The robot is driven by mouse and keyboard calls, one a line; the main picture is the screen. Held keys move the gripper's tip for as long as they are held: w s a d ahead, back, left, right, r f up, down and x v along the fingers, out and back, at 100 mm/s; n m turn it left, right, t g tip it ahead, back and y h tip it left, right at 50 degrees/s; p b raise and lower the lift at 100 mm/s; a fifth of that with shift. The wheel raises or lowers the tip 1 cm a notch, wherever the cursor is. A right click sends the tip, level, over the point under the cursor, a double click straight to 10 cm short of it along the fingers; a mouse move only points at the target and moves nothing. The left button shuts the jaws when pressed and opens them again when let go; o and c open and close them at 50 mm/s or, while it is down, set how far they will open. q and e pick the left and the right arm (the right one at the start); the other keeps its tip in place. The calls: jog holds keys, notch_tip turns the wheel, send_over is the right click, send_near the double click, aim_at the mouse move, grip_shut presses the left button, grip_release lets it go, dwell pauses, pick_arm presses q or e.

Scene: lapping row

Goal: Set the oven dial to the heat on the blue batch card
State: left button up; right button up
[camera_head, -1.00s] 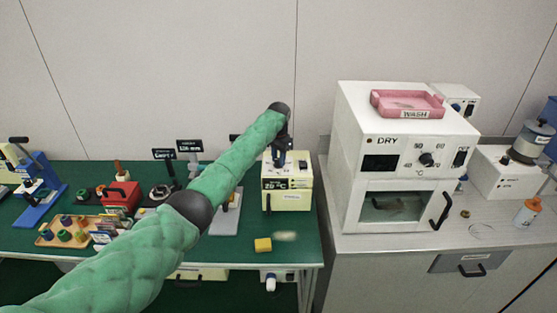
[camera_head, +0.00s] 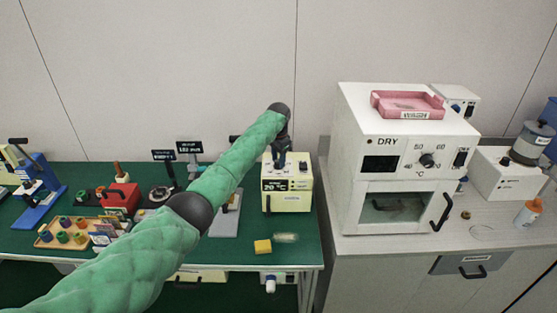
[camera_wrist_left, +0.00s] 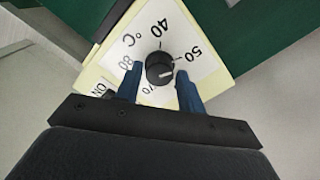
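The dial's white mark points to the lower right, where a finger covers the scale. My left gripper (camera_wrist_left: 159,79) is open, with its blue fingertips on either side of the dial; contact is unclear. In the head view the gripper (camera_head: 281,159) is above the box. I cannot make out a blue batch card. My right gripper is not in view.
A white DRY oven (camera_head: 350,130) with its own dial (camera_head: 427,160) stands on the grey counter to the right, with a pink tray (camera_head: 408,105) on top. A wooden tray (camera_head: 50,242) is at left.

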aim_at(278, 161)
pick_arm(q)
jog(key=shift+o, duration=0.9)
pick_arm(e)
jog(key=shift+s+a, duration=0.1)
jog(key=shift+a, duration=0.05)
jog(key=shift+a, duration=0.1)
pick_arm(q)
jog(key=shift+r+b, duration=0.4)
jog(key=shift+r, duration=0.1)
notch_tip(278, 161, up, 5)
jog(key=shift+r+b, duration=0.15)
jog(key=shift+b, duration=0.95)
jog(key=shift+r, duration=0.7)
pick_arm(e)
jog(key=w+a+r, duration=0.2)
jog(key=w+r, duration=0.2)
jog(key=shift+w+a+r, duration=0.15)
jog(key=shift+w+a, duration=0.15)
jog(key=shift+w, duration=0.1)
